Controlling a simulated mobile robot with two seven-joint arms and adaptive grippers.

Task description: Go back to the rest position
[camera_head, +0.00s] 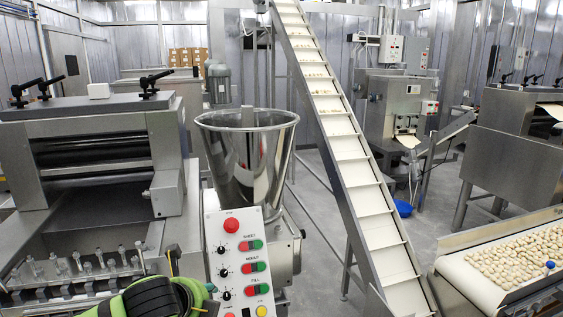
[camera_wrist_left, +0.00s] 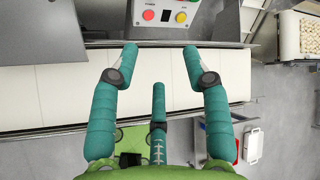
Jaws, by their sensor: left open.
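My left gripper (camera_wrist_left: 160,62) shows in the left wrist view with its teal fingers spread wide and nothing between them. It is above a pale conveyor belt (camera_wrist_left: 55,95), close to the lower edge of a control panel (camera_wrist_left: 185,16). I cannot tell whether the fingers touch anything. In the head view only a green and black part of my arm shows at the bottom, left of centre; the fingertips are hidden there. My right gripper is in neither view.
In the head view the control panel (camera_head: 240,285) stands beside my arm, before a steel hopper (camera_head: 250,165). A roller machine (camera_head: 95,130) is at left. An inclined conveyor (camera_head: 350,160) rises in the middle.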

